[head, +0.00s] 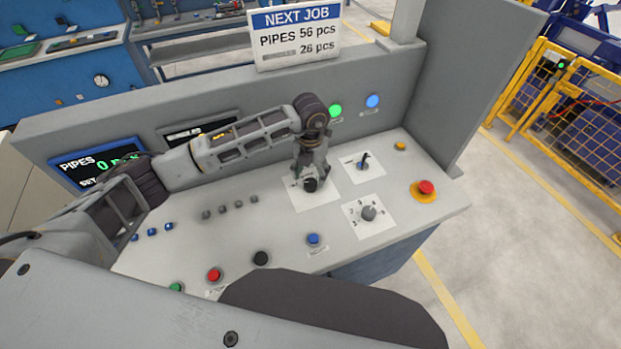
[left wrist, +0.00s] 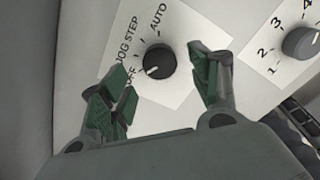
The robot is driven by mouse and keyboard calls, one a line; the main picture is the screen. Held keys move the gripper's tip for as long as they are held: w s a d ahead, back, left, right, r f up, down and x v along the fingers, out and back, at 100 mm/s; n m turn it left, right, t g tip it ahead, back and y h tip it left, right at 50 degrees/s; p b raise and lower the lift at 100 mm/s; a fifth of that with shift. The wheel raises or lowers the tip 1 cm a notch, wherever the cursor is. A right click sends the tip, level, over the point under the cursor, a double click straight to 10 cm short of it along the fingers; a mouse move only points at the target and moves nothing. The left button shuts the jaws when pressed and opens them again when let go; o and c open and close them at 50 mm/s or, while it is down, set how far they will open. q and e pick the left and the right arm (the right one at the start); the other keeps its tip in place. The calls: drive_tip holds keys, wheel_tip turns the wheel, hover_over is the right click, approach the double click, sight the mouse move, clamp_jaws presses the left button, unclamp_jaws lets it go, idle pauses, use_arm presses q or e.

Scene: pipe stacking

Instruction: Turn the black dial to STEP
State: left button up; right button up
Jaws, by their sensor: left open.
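The black dial (left wrist: 160,60) sits on a white plate with the labels JOG, STEP and AUTO, and one partly covered label that seems to read OFF. Its white mark points to the lower left, towards the partly covered label. In the head view the dial (head: 310,185) shows just under my left gripper (head: 311,168). In the left wrist view my left gripper (left wrist: 163,80) is open, its green-padded fingers to the left and right of the dial with gaps. I cannot tell its height above the panel. My right gripper is not in view.
A grey numbered knob (head: 368,213) stands to the right, also in the left wrist view (left wrist: 300,42). Blue (head: 313,239), black (head: 261,258) and red (head: 214,275) buttons line the front. A sign (head: 296,37) stands behind.

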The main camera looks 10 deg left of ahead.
sight(310, 183)
use_arm(q)
drive_tip(key=shift+f, duration=1.7)
drive_tip(key=c, duration=1)
